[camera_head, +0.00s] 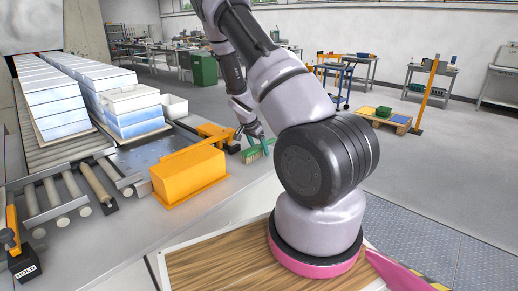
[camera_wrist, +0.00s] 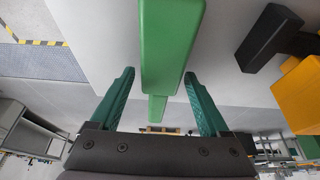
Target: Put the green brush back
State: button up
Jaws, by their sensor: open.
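The green brush (camera_head: 252,155) with pale bristles lies on the grey bench top, right of the orange box, in the head view. In the wrist view the green brush (camera_wrist: 170,45) fills the upper middle, with a narrower green part (camera_wrist: 157,108) below, between the fingers. My gripper (camera_head: 262,141) is right at the brush in the head view. Its two green fingers stand apart on either side of the brush in the wrist view (camera_wrist: 160,76), with visible gaps.
An orange box (camera_head: 190,176) stands close left of the brush on the bench. An orange fixture with a black end (camera_head: 215,133) lies behind it. White-and-blue boxes (camera_head: 135,110) stand at left by rollers (camera_head: 97,183). The bench strip in front of the orange box is clear.

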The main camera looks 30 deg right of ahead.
jog(key=s+a+r+n+t+y, duration=0.15)
jog(key=s+a+r, duration=0.25)
jog(key=r, duration=0.6)
jog(key=s+a+r+n+y, duration=0.15)
jog(key=s+a+r, duration=0.25)
jog(key=r, duration=0.6)
jog(key=s+a+r+n+t+y, duration=0.15)
jog(key=s+a+r, duration=0.25)
jog(key=r, duration=0.6)
jog(key=s+a+r+n+t+y, duration=0.1)
jog(key=s+a+r+n, duration=0.1)
jog(key=s+r, duration=0.3)
jog(key=s+a+r+n+t, duration=0.1)
jog(key=s+a+r+n, duration=0.2)
jog(key=s, duration=0.8)
notch_tip(320, 180, up, 3)
jog(key=shift+s+a+t+y, duration=0.25)
jog(key=shift+a+t+y, duration=0.1)
jog(key=shift+a, duration=0.8)
jog(key=shift+c, duration=0.2)
